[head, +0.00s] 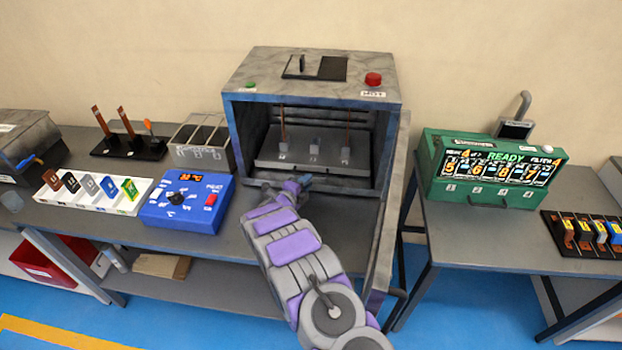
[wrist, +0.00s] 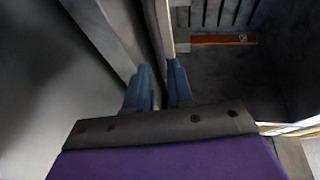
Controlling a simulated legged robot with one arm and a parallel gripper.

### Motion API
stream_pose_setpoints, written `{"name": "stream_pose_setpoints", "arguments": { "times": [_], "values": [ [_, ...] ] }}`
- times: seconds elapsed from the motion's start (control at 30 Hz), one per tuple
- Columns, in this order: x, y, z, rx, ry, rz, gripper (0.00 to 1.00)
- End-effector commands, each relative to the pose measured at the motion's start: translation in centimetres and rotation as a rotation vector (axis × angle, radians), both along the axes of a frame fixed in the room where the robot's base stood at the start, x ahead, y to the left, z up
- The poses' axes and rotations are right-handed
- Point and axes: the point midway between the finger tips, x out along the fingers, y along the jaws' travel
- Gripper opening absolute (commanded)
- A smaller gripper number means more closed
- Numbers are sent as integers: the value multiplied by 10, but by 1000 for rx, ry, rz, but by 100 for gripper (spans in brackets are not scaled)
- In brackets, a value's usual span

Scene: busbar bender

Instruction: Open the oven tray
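The oven (head: 310,85) stands open on the left table, its door (head: 388,225) swung out to the right. The grey oven tray (head: 265,163) lies inside, low down, with several small labelled blocks and upright copper-coloured bars on it. My gripper (head: 297,183) is at the oven mouth, at the tray's front edge. In the wrist view, the two blue fingers of my gripper (wrist: 159,88) are a small gap apart beside thin grey rails. I cannot tell whether they grip a rail. An orange-brown strip (wrist: 220,39) shows in the dark interior.
A blue control box (head: 187,203), a white rack of coloured tags (head: 92,191) and a grey slotted bin (head: 203,142) stand left of the oven. A green display unit (head: 490,170) reading READY sits on the right table. The open door narrows the room at my arm's right.

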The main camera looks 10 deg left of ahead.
Motion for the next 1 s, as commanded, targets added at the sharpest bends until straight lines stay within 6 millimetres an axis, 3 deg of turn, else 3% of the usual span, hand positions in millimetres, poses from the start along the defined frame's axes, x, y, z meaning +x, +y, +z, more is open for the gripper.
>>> {"name": "stream_pose_setpoints", "arguments": {
  "times": [0.1, 0.3, 0.67, 0.9, 1.0],
  "values": [
    [16, -5, -3, 2, -4, -1, 22],
    [31, -13, -6, -1, -3, -1, 22],
    [35, -18, -5, 2, -3, 2, 22],
    [35, -14, -6, -1, -3, 1, 2],
    [35, -13, -7, -1, -1, 3, 0]
  ]
}}
